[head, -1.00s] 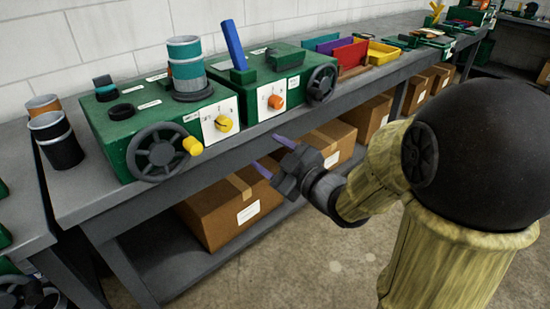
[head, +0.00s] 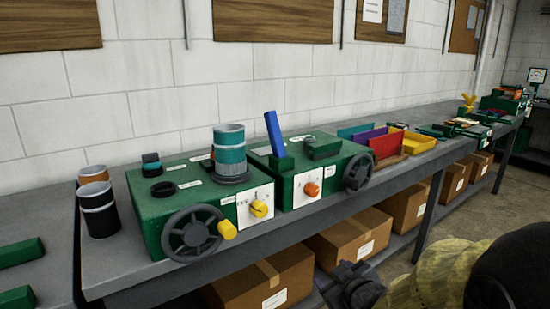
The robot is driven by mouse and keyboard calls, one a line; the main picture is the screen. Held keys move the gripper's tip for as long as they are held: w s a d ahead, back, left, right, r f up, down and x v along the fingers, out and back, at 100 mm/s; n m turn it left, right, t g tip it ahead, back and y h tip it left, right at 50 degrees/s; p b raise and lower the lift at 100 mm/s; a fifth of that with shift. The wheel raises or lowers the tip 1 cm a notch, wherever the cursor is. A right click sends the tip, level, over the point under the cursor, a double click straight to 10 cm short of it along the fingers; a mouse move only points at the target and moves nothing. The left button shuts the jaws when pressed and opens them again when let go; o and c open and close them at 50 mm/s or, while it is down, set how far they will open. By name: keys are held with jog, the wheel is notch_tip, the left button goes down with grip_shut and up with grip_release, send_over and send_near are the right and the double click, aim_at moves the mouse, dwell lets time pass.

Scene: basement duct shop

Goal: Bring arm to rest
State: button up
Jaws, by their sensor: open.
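My gripper (head: 352,288) is at the bottom edge of the head view, in front of the workbench (head: 330,222) and below its top. Only its dark body shows clearly; the fingertips are mostly hidden or out of view. My yellowish arm runs from it to the lower right corner. I see nothing held in it, and it is apart from the bench.
Two green machines, a left one (head: 150,215) with a handwheel (head: 192,234) and a right one (head: 318,165) with a blue lever (head: 274,134), stand on the bench. Dark and orange cups (head: 98,215) stand at left. Coloured bins (head: 385,146) stand farther right. Boxes (head: 262,284) lie below.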

jog(key=s+d+f+m+g+h, duration=0.25)
jog(key=s+f+m+g, duration=0.6)
jog(key=s, duration=0.55)
notch_tip(320, 180, up, 27)
jog(key=n+g+p, duration=0.1)
jog(key=p, duration=2.7)
jog(key=shift+w+a, duration=0.2)
jog(key=shift+a, duration=0.25)
jog(key=shift+f, duration=0.15)
